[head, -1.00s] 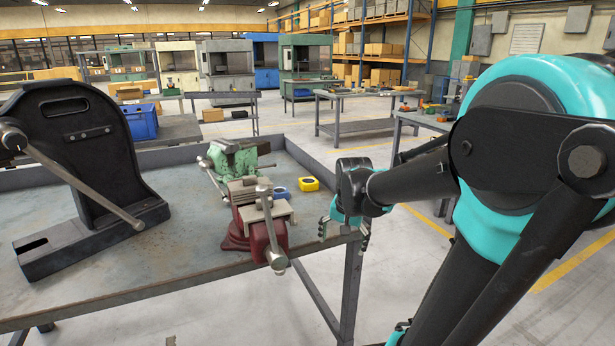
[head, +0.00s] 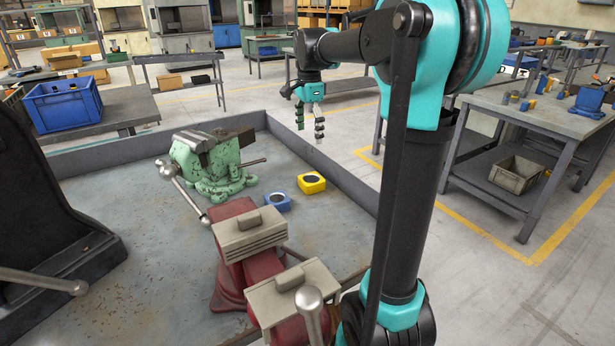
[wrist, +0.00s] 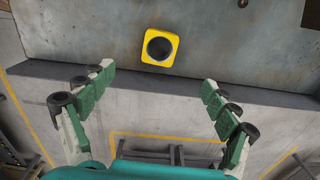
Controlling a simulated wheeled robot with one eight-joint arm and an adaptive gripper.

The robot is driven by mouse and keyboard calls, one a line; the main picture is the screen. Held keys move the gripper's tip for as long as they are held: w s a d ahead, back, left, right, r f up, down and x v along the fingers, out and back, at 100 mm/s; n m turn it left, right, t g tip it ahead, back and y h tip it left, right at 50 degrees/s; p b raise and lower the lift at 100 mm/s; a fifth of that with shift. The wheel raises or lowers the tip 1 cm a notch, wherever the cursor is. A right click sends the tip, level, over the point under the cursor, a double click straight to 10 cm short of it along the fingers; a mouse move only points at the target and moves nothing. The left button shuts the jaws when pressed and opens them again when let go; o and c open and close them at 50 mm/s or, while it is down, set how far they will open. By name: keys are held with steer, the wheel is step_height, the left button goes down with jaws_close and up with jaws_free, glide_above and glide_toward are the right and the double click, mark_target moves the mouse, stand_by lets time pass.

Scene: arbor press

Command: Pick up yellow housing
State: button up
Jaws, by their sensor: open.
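The yellow housing (head: 311,183) is a small square block with a round dark centre. It sits on the metal workbench (head: 150,240) near its raised right rim, just right of a blue housing (head: 277,202). My gripper (head: 310,134) hangs above and behind the yellow housing in the head view, apart from it, with its fingers spread and empty. In the wrist view the yellow housing (wrist: 160,46) lies ahead of and between the open fingers (wrist: 158,85), past the bench rim.
A green vise (head: 210,165) stands left of the housings. A red vise (head: 260,265) is in front of them. A black arbor press (head: 45,215) fills the left side. The raised rim (head: 325,170) runs close beside the yellow housing.

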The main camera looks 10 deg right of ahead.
glide_toward(311, 179)
steer(key=s+f, duration=0.1)
steer(key=s+a+f, duration=0.1)
steer(key=s+f, duration=0.1)
steer(key=shift+a, duration=0.1)
steer(key=shift+w+d+f, duration=0.1)
steer(key=shift+d+f, duration=0.1)
steer(key=shift+f, duration=1.1)
steer(key=shift+w+d+f, duration=0.1)
steer(key=shift+d+f, duration=0.1)
steer(key=shift+f, duration=1.1)
steer(key=c, duration=1.5)
